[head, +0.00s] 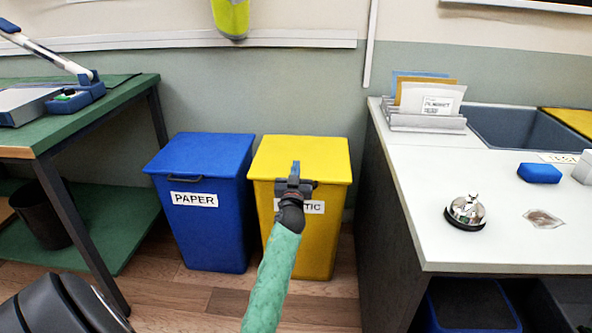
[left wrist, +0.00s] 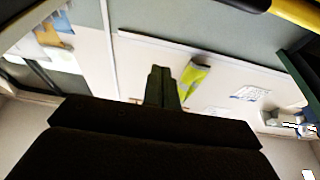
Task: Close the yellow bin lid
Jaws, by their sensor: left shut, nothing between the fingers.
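The yellow bin (head: 325,245) stands on the floor in the middle of the head view, with a partly covered label ending in "TIC". Its yellow lid (head: 310,152) lies flat on top and looks closed. My left gripper (head: 295,170) is in front of the lid's front edge, overlapping it in the picture; I cannot tell if it touches. Its fingers are shut and empty. The left wrist view shows the shut fingers (left wrist: 162,88) and, at the top right, a yellow edge (left wrist: 290,8) that may be the bin. My right gripper is not in view.
A blue bin (head: 208,240) labelled PAPER stands close on the left, lid down. A green-topped workbench (head: 130,90) is further left. A white counter (head: 410,170) with a bell (head: 467,210) stands close on the right. Wooden floor (head: 190,300) is free in front.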

